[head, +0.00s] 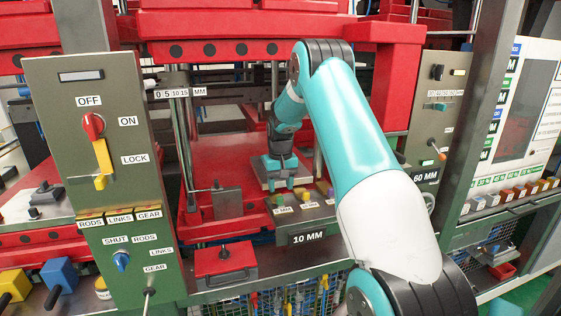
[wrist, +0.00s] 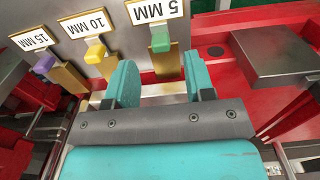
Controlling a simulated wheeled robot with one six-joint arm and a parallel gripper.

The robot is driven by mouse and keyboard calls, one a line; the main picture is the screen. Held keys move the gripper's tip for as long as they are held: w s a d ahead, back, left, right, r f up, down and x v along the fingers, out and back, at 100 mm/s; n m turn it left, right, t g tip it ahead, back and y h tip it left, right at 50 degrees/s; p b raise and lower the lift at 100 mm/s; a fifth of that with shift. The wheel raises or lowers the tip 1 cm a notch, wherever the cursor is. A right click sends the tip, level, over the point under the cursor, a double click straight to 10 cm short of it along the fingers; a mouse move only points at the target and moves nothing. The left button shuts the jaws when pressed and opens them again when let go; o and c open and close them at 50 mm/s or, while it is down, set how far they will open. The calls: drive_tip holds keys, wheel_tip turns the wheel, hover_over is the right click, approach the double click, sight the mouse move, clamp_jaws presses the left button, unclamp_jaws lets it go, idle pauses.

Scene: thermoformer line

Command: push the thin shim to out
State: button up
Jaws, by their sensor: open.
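The shim marked 5 MM, the smallest marking of the three, has a green knob (wrist: 160,38) on a brass strip. The green knob also shows small in the head view (head: 279,198). My gripper (wrist: 160,65) is open and empty, with its two teal fingers apart. In the wrist view the green knob lies just beyond the fingertips, roughly between them; I cannot tell whether a finger touches it. In the head view my gripper (head: 280,183) is over the panel behind the row of knobs.
Beside it are a yellow knob (wrist: 95,50) marked 10 MM and a purple knob (wrist: 44,63) marked 15 MM. A grey block (wrist: 280,50) stands on the red bed at right. A green control panel (head: 105,180) with a red-yellow lever stands left in the head view.

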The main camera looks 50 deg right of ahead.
sight(280, 197)
wheel_tip(280, 197, up, 12)
drive_tip(key=b, duration=0.2)
drive_tip(key=shift+b, duration=0.3)
drive_tip(key=shift+a, duration=0.1)
